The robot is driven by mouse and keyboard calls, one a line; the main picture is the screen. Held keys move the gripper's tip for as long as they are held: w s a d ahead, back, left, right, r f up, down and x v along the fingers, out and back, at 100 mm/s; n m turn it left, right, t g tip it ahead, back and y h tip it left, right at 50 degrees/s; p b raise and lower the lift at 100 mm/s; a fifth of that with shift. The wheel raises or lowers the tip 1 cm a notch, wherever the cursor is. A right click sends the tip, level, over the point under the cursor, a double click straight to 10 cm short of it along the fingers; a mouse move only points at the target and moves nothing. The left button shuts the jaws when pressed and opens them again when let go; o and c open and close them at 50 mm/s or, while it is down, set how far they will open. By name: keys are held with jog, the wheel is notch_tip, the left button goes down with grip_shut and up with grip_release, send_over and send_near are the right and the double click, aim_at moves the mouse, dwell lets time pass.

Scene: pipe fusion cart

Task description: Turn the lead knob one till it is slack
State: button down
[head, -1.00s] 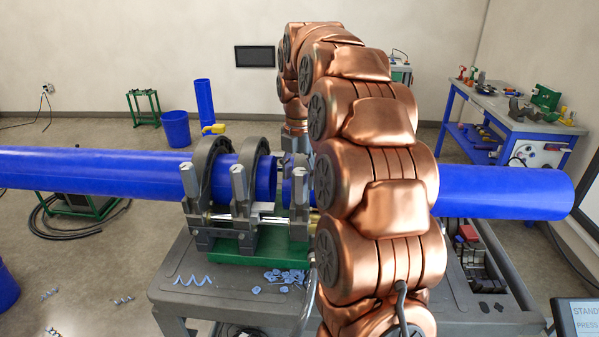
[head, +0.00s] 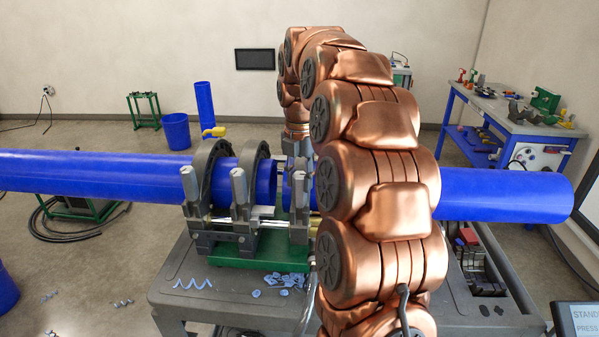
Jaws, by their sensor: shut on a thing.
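My copper arm rises in front and arches over to the far side of the clamp frame. My gripper (head: 296,145) points down at its far end, behind the blue pipes, and is shut. Its fingertips and what they hold are mostly hidden by the pipe and my arm. By its place, this is most likely lead knob one, which I cannot make out. The clamp frame (head: 253,258) has dark grey rings (head: 205,160) around the left blue pipe (head: 90,172) and upright grey knobs (head: 238,185) on its near side. The right blue pipe (head: 505,195) is partly hidden behind my arm.
The grey cart (head: 225,300) carries the frame, with blue shavings (head: 285,280) on its top. A blue workbench (head: 500,125) with tools stands at the back right. A blue bin (head: 176,131) and a green stand (head: 144,110) are at the back left. Open floor lies between.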

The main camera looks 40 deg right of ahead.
jog(key=shift+r+n+p, duration=0.1)
jog(key=shift+n+p, duration=0.35)
jog(key=shift+n, duration=0.35)
jog(key=shift+n, duration=0.3)
jog(key=shift+a+r+n+p, duration=0.1)
jog(key=shift+n+p, duration=0.4)
jog(key=shift+p, duration=0.1)
jog(key=shift+n+p, duration=0.3)
jog(key=shift+n, duration=0.1)
jog(key=shift+f+n, duration=0.2)
jog(key=shift+n, duration=0.3)
jog(key=shift+p, duration=0.35)
